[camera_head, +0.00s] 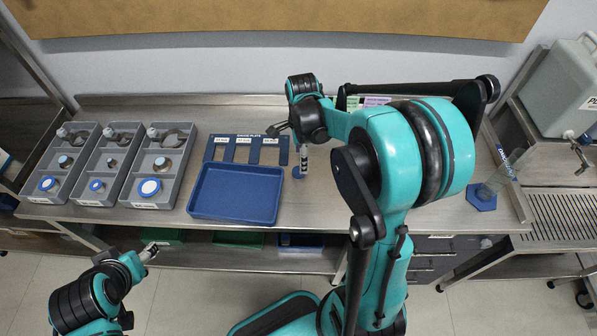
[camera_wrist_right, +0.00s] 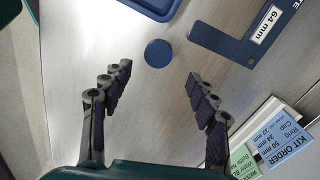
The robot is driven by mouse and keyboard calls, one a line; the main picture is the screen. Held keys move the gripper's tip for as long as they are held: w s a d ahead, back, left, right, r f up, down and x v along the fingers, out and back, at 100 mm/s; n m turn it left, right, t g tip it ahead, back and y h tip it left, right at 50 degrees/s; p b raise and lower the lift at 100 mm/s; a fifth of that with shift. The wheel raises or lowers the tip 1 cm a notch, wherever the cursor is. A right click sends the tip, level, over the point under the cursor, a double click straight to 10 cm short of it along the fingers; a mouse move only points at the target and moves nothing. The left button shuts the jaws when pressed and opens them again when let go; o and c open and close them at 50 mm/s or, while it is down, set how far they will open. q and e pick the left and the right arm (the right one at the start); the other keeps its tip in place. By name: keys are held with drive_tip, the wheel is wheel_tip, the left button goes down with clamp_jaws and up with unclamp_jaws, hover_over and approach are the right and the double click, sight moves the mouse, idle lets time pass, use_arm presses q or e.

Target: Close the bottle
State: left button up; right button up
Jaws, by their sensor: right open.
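A round flat blue piece (camera_head: 298,173), cap-like, lies on the steel bench right of the blue tray. In the right wrist view this blue piece (camera_wrist_right: 158,53) lies flat beyond my fingertips, roughly midway between them and not touched. My right gripper (camera_head: 290,145) is open and empty above the bench; its spread fingers also show in the right wrist view (camera_wrist_right: 161,88). My left gripper (camera_head: 150,252) is low in front of the bench, its jaw opening unclear. Three grey kits (camera_head: 60,165) at left hold bottle-like parts and blue-rimmed round pieces. I cannot tell which is the task's bottle.
The empty blue tray (camera_head: 235,194) and blue gauge plate (camera_head: 245,150) are left of my right gripper. Order cards (camera_wrist_right: 270,145) lie behind it. A blue-based cylinder (camera_head: 483,197) stands at right. A carboy (camera_head: 570,85) stands beyond. My right arm hides much of the bench's right half.

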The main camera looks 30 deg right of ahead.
drive_tip(key=f+b, duration=0.1)
drive_tip(key=f, duration=0.2)
drive_tip(key=a+f+b, duration=0.1)
drive_tip(key=f, duration=0.1)
drive_tip(key=shift+f+b, duration=0.15)
drive_tip(key=shift+b, duration=0.15)
drive_tip(key=shift+s, duration=0.1)
drive_tip(key=c, duration=0.8)
